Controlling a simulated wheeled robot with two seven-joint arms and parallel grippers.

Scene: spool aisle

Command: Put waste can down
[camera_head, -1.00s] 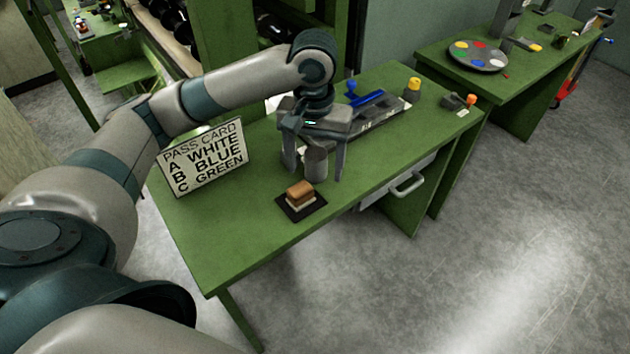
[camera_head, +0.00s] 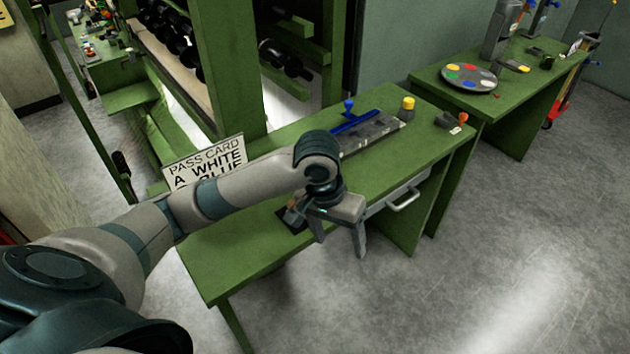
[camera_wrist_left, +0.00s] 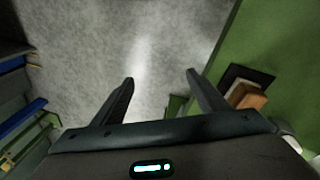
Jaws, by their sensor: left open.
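My left gripper (camera_head: 339,242) is open, over the front edge of the green table (camera_head: 240,250). The left wrist view shows its two fingers (camera_wrist_left: 160,78) apart with only grey floor between them. The small grey can is hidden behind my left arm and gripper in the head view. A pale rounded thing (camera_wrist_left: 290,145) at the right edge of the left wrist view may be it, but I cannot be sure. My right gripper is not in view.
A brown block (camera_wrist_left: 248,96) on a black mat (camera_wrist_left: 235,74) lies on the table beside the gripper. Floor in front is open.

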